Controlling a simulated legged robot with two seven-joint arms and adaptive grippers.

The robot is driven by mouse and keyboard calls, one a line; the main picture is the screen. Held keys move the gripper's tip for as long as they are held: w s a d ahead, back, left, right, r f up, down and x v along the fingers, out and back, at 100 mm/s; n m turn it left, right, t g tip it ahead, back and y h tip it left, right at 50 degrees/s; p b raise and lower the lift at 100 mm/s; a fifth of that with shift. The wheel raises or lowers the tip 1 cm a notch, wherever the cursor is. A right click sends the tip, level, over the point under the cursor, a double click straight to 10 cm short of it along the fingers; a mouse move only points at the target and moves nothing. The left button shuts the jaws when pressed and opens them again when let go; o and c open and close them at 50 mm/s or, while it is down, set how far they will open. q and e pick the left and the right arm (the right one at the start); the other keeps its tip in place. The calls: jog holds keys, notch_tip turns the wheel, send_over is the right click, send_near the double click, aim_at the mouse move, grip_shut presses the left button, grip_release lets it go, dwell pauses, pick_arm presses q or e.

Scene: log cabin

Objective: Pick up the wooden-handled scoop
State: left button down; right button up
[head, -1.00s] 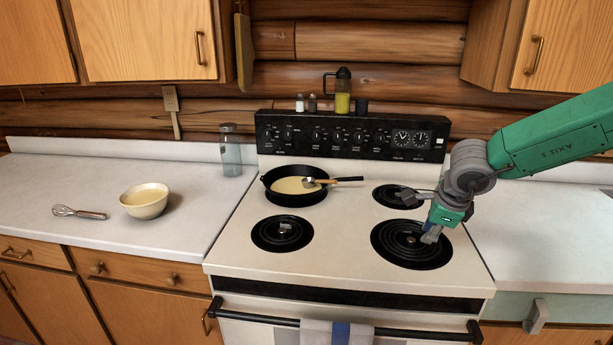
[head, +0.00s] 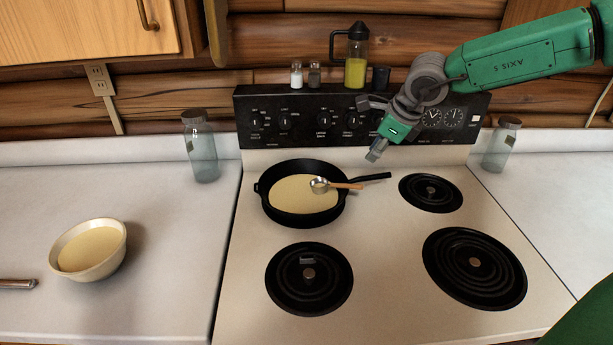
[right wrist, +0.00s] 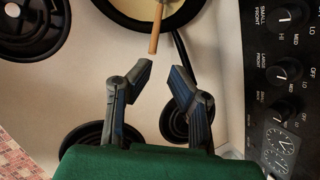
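The wooden-handled scoop (head: 346,186) lies in a black frying pan (head: 262,206) on the back left burner. Its metal bowl rests over the pale contents and its handle points right, over the pan's rim. My right gripper (head: 371,129) is above and behind the handle's end in the head view, apart from it. In the right wrist view my right gripper (right wrist: 162,76) is open and empty. The scoop's handle (right wrist: 156,30) ends just beyond the gap between its fingertips, and the scoop's bowl is out of that view. My left gripper is not in view.
The pan's black handle (head: 374,177) runs close beside the scoop. The stove's control panel (head: 300,117) stands behind, with a yellow-filled bottle (head: 356,60) and shakers on top. A cream bowl (head: 112,262) and glass jar (head: 203,152) stand on the left counter. The right burners are empty.

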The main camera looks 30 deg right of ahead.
aim_at(350, 185)
jog(key=x, duration=0.9)
jog(key=s+x, duration=0.1)
jog(key=x, duration=0.3)
jog(key=shift+d+f+b, duration=0.3)
jog(key=shift+f+b, duration=0.1)
jog(key=shift+w+f, duration=0.25)
jog(key=shift+a+r, duration=0.25)
jog(key=shift+a, duration=0.3)
jog(key=shift+c, duration=0.4)
jog(key=shift+a, duration=0.1)
grip_shut()
